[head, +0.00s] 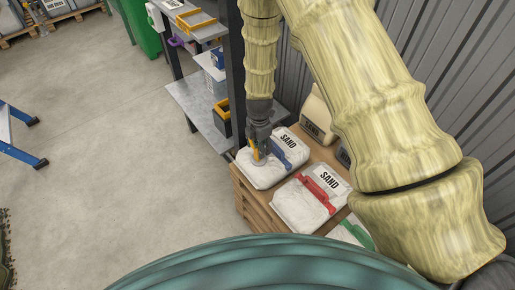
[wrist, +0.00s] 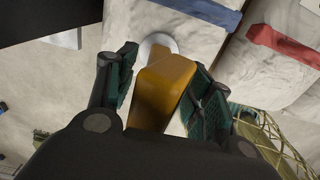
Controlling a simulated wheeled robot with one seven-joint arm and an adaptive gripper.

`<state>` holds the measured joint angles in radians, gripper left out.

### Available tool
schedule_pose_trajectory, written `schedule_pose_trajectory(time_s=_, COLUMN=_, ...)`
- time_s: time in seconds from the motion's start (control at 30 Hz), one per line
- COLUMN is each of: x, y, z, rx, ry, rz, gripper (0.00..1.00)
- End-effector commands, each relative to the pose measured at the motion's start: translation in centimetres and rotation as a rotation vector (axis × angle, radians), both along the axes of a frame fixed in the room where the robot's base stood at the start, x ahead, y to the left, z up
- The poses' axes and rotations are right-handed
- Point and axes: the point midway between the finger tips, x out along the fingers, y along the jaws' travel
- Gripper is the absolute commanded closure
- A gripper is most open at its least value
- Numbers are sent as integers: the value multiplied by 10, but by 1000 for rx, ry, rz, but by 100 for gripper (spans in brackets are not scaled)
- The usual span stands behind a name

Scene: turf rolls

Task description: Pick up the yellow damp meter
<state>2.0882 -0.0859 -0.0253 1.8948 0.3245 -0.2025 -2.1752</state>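The yellow damp meter (wrist: 165,80) stands between the two fingers of my gripper (wrist: 166,88) in the wrist view, with a round white disc (wrist: 158,43) at its far end. The inner faces of both fingers show, with narrow gaps beside the meter, so the gripper looks open around it. In the head view, my gripper (head: 259,145) points down over the white sand bag with the blue band (head: 264,175). The meter (head: 256,150) is partly hidden by the fingers there, and its disc is at the bag's top.
A second sand bag with a red band (head: 302,208) lies close in front, and a green-banded one (head: 357,234) is partly hidden. They lie on a wooden stand (head: 252,203). A grey shelf unit (head: 196,103) stands to the left. The floor further left is mostly clear.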

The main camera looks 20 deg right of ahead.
Motion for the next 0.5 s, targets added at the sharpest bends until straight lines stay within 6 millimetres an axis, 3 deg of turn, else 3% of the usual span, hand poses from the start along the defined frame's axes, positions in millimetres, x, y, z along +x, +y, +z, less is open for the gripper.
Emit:
schedule_pose_trajectory(time_s=0.03, x=0, y=0, z=0, rx=0, ry=0, rz=0, gripper=57)
schedule_pose_trajectory(time_s=0.27, x=0, y=0, z=0, rx=0, ry=0, rz=0, gripper=99)
schedule_pose_trajectory(time_s=0.5, x=0, y=0, z=1, rx=0, ry=0, rz=0, gripper=100)
